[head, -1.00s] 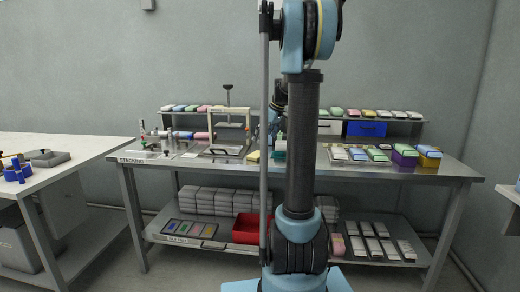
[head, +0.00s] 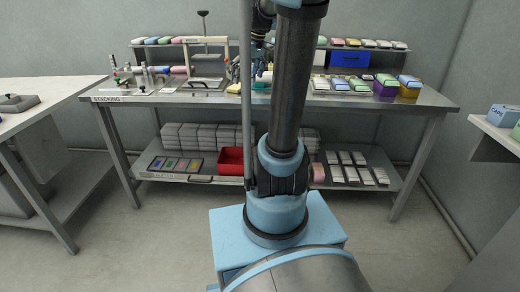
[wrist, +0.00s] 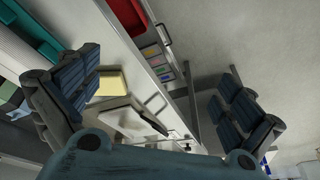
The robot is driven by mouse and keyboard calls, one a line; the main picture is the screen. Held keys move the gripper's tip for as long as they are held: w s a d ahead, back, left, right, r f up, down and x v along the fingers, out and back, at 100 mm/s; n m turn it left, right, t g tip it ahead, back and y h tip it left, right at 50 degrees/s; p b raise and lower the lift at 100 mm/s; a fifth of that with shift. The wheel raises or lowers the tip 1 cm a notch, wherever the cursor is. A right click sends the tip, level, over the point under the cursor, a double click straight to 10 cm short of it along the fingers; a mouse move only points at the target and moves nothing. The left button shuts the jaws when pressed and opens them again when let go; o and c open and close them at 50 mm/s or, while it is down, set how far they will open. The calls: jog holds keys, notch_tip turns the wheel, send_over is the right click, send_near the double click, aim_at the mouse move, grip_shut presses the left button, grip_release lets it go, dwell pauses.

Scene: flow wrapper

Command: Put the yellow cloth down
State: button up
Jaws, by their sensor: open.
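The yellow cloth (wrist: 111,83) shows in the wrist view as a small pale-yellow folded block lying on the steel table (wrist: 125,52), beside a light flat piece with a dark handle. In the head view the cloth (head: 234,88) is a small yellow patch on the table top, partly hidden by my arm. My gripper (wrist: 157,78) is open in the wrist view, its two dark padded fingers wide apart with nothing held between them. The cloth is near the left finger, and its exact distance from it is hard to judge. In the head view my gripper is mostly hidden behind my arm.
A teal tray (wrist: 30,35) lies near the left finger. A red bin (head: 231,161) and stacked grey packs stand on the lower shelf. Coloured packs and purple and yellow boxes (head: 409,87) fill the table's right side. Open floor lies in front of the table.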

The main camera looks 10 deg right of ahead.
jog(key=s+f+m, duration=0.2)
jog(key=s+f, duration=0.3)
jog(key=s, duration=0.3)
jog(key=s+f+m+h, duration=0.1)
jog(key=s+f+m, duration=0.1)
jog(key=s+f, duration=0.4)
jog(key=s+f+m+h, duration=0.1)
jog(key=s+f, duration=0.5)
jog(key=s, duration=0.6)
jog(key=shift+a+f+m, duration=0.25)
jog(key=shift+a+m, duration=0.1)
jog(key=shift+m, duration=0.45)
jog(key=shift+w+f, duration=0.2)
jog(key=shift+w, duration=0.2)
